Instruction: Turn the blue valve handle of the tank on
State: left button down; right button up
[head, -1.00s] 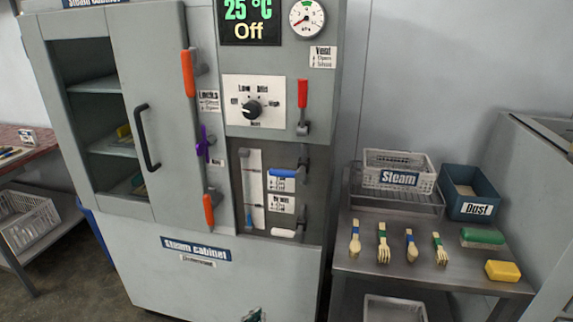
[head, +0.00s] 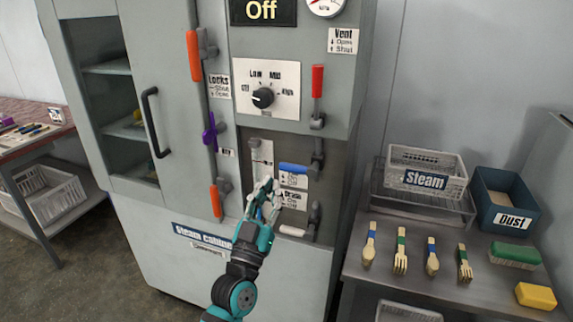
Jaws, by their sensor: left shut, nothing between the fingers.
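The blue valve handle (head: 293,168) lies roughly level on the dark recessed panel of the steam cabinet (head: 215,262), above a small label. My left gripper (head: 268,187) is in front of this panel, below and a little left of the blue handle. Its fingers are shut and empty, pointing up. It covers part of the gauge strip and the lower label. Whether it touches the panel is hard to tell. My right gripper is not in view.
A white handle (head: 291,231) sits low on the same panel. A red vent lever (head: 317,82), a black knob (head: 263,98) and a purple handle (head: 210,132) are nearby. A steel table (head: 400,287) with spoons, forks and bins stands right.

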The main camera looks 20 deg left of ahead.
pick_arm(q)
notch_tip(320, 180, up, 6)
jog(key=f+p, duration=0.1)
jog(key=p, duration=0.1)
send_over(285, 165)
jog(key=s+d, duration=0.1)
jog(key=s, duration=0.2)
jog(key=shift+w+f, duration=0.15)
jog(key=shift+f, duration=0.85)
jog(key=shift+w+f, duration=0.15)
jog(key=shift+f, duration=0.85)
jog(key=shift+a, duration=0.15)
